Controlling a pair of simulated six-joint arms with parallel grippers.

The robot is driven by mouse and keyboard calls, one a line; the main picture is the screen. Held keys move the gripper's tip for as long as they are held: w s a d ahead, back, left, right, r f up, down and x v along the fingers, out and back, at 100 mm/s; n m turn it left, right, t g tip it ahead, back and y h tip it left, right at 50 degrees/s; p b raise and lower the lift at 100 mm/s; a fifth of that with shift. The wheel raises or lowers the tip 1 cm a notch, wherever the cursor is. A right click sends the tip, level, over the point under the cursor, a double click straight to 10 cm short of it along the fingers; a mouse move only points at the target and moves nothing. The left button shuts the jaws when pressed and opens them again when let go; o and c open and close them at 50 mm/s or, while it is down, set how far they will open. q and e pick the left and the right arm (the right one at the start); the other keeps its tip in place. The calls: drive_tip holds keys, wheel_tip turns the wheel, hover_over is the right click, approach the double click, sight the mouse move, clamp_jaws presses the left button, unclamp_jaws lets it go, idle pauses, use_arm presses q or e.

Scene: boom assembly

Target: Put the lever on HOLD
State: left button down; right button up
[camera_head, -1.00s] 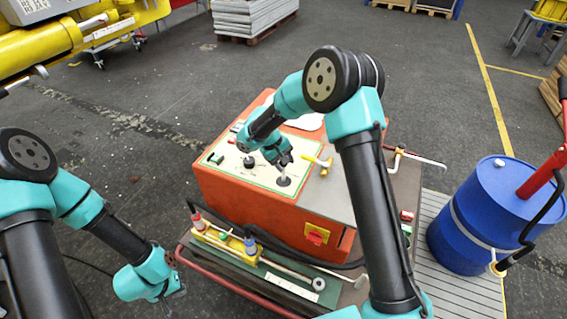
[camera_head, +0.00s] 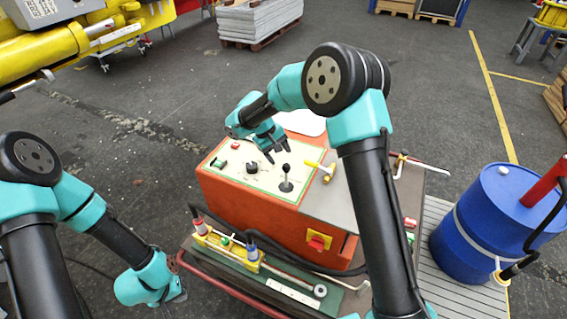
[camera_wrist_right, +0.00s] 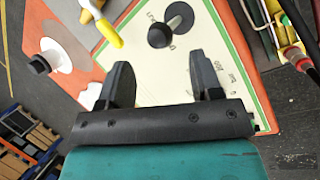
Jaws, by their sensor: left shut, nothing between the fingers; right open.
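The lever (camera_head: 286,179) stands on the cream panel (camera_head: 240,179) of the orange box, with a black ball knob on a dark round base. In the right wrist view the knob (camera_wrist_right: 160,35) shows beyond my fingertips, with small lettering beside it too blurred to read surely. My right gripper (camera_head: 277,156) is open and empty, above and behind the lever, apart from it. Its two dark fingers also show in the right wrist view (camera_wrist_right: 160,80). My left gripper (camera_head: 174,298) is shut and empty at the lower left, away from the panel.
A second small black control (camera_head: 250,163) and a green-and-black switch (camera_head: 218,164) are on the panel. A yellow-handled valve (camera_head: 320,167) lies right of it. A red-and-yellow switch (camera_head: 318,242) is on the box front. A blue drum (camera_head: 490,225) stands at the right.

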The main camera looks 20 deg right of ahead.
drive_tip(key=v, duration=1)
